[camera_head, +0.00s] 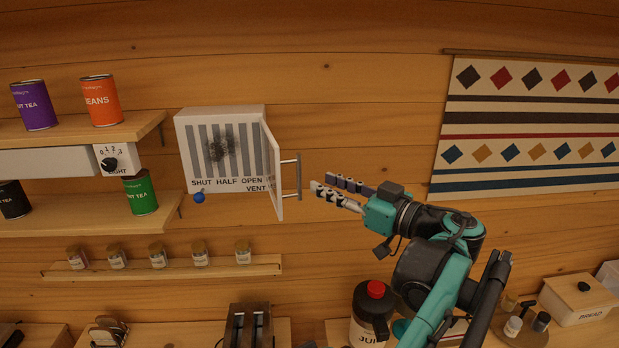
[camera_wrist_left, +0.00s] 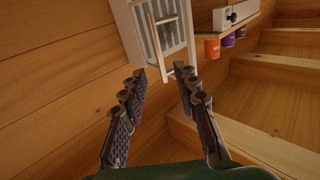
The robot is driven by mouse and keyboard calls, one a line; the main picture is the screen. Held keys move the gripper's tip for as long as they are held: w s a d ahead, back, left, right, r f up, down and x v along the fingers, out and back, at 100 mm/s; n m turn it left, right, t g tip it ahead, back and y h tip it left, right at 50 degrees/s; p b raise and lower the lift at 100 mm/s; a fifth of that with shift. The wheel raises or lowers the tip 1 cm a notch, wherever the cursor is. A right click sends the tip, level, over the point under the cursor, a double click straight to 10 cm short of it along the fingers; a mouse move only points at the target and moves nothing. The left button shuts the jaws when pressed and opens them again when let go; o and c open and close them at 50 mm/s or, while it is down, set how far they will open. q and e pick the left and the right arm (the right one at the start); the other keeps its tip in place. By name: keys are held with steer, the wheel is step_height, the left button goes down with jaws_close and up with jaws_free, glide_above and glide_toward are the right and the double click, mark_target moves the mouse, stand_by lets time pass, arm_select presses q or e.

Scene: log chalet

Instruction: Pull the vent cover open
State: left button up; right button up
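The white vent (camera_head: 220,150) is on the log wall, its slatted grille showing with a dark sooty patch. Its cover (camera_head: 272,165) stands swung out from the box's right side, seen nearly edge-on. A grey bar handle (camera_head: 299,175) sticks out from the cover. My left gripper (camera_head: 322,182) is just right of the handle, open and apparently empty. My right gripper is not in view.
A blue knob (camera_head: 199,197) hangs below the vent's SHUT label. Shelves with cans (camera_head: 100,102) and a dial box (camera_head: 117,158) are at left, a jar ledge (camera_head: 165,268) below. A juice jug (camera_head: 371,310) stands under my arm.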

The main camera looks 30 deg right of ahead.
arm_select(q)
steer(key=v, duration=0.3)
steer(key=shift+s+d, duration=0.1)
steer(key=shift+s, duration=0.25)
